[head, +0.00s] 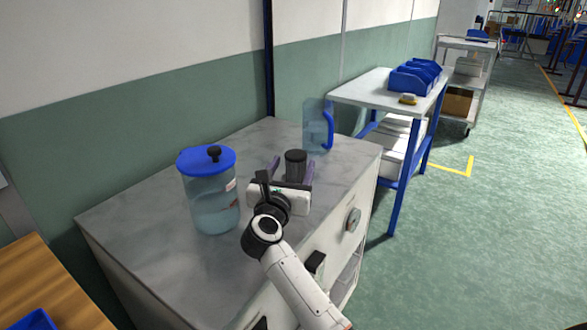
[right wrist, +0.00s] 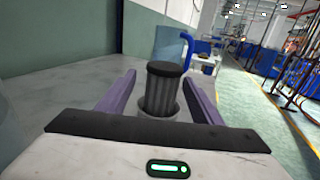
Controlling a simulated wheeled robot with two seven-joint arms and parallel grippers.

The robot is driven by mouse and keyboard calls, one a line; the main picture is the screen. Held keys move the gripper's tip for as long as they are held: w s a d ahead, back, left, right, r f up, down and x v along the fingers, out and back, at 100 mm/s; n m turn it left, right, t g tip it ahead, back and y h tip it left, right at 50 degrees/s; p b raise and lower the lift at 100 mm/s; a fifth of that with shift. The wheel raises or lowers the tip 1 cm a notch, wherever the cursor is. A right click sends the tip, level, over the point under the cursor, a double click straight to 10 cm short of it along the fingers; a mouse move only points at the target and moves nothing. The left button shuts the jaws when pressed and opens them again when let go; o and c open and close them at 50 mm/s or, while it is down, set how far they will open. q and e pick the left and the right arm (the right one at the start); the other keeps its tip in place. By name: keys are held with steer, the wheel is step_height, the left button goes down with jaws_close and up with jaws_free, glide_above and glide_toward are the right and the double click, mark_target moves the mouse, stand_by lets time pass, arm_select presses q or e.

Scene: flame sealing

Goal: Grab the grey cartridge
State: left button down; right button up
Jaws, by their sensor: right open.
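The grey cartridge (head: 296,163) is a dark ribbed cylinder with a black cap. It stands upright at the right part of the grey counter (head: 150,215). In the right wrist view the cartridge (right wrist: 160,90) stands between the two purple fingers of my right gripper (right wrist: 158,95), with a gap on each side. My right gripper (head: 290,170) is open around it in the head view. The cartridge's lower part is partly hidden by the gripper in the head view. My left gripper is not in view.
A clear jar with a blue lid (head: 206,160) stands left of my right gripper. A clear pitcher with a blue handle (head: 318,127) stands just behind the cartridge. A white side table (head: 365,90) with blue bins (head: 414,77) is at the right. The counter's left part is clear.

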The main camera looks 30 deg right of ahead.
steer(key=shift+x, duration=3.05)
steer(key=shift+s+d+f, duration=0.1)
steer(key=shift+s+d, duration=0.05)
steer(key=c, duration=1.2)
